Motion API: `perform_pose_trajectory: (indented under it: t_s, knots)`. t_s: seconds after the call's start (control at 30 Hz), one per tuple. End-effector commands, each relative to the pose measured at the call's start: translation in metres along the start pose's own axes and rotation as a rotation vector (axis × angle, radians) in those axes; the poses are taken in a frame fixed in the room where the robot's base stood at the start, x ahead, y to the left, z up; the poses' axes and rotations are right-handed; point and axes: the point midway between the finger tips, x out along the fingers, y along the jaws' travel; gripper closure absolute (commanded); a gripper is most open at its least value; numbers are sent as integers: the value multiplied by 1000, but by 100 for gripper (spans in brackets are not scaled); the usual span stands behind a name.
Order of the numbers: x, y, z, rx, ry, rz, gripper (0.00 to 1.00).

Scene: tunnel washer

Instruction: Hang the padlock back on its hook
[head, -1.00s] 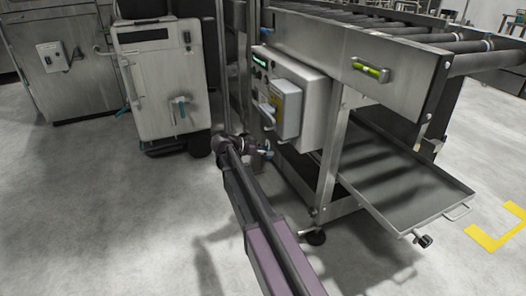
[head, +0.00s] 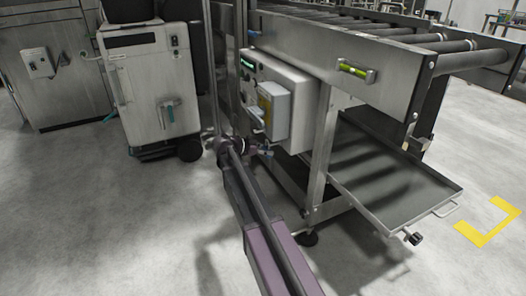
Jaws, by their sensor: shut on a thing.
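My arm reaches forward from the bottom of the head view, and my gripper (head: 264,152) is at its far end, just below and in front of the control box (head: 275,112) on the conveyor frame. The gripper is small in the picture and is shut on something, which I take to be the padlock. The padlock's outline is too small to make out. I cannot pick out the hook.
A roller conveyor (head: 330,60) stands at right, with a low drip tray (head: 395,195) under it. A wheeled grey cabinet (head: 140,80) stands at left. A yellow mark (head: 488,232) is on the floor. The floor at front left is clear.

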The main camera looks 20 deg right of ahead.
Motion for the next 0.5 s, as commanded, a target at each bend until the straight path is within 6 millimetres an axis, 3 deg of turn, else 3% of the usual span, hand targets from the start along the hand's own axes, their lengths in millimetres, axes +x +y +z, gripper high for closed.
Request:
perform_pose_trajectory:
  t_s: [0.5]
  knots:
    - [21, 0, -7, 0, 0, 0, 95]
